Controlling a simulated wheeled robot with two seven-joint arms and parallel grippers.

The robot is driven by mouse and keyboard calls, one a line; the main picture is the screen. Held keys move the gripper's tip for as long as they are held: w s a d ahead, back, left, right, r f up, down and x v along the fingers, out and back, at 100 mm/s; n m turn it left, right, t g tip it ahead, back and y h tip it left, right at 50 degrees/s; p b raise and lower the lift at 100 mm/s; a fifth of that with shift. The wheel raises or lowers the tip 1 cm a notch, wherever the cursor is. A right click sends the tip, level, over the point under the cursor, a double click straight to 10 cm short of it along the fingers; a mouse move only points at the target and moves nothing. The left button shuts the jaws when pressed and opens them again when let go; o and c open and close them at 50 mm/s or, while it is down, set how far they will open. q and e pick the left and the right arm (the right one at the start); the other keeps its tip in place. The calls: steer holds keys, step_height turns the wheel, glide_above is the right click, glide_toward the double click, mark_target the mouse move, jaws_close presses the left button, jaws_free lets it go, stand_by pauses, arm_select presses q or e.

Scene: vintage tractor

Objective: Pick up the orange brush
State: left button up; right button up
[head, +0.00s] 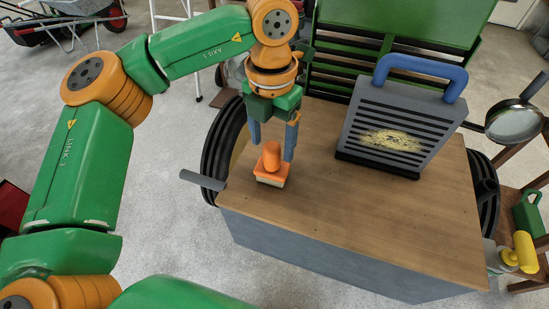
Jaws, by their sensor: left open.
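The orange brush (271,158) stands upright near the left end of the wooden bench top, with its rounded handle up and pale bristles down. My left gripper (273,153) points down from above with its two blue-grey fingers spread. One finger is to the left of the brush handle and the other to its right. The jaws are open, and I cannot tell whether either finger touches the brush. My right gripper is not in view.
A grey slatted panel with a blue handle (424,73) and a yellowish patch stands on the wooden bench (335,215), right of the brush. Green slatted racking rises behind. A grey lever (203,180) sticks out left of the bench. The bench's front middle is clear.

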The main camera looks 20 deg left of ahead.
mark_target(272, 163)
arm_select(q)
steer(key=shift+s+f, duration=0.35)
steer(key=shift+f, duration=0.2)
steer(key=shift+s+f, duration=0.3)
steer(key=shift+f, duration=0.5)
steer(key=shift+w+f, duration=0.1)
steer(key=shift+w, duration=0.25)
steer(key=shift+c, duration=0.4)
steer(key=shift+s, duration=0.15)
jaws_close()
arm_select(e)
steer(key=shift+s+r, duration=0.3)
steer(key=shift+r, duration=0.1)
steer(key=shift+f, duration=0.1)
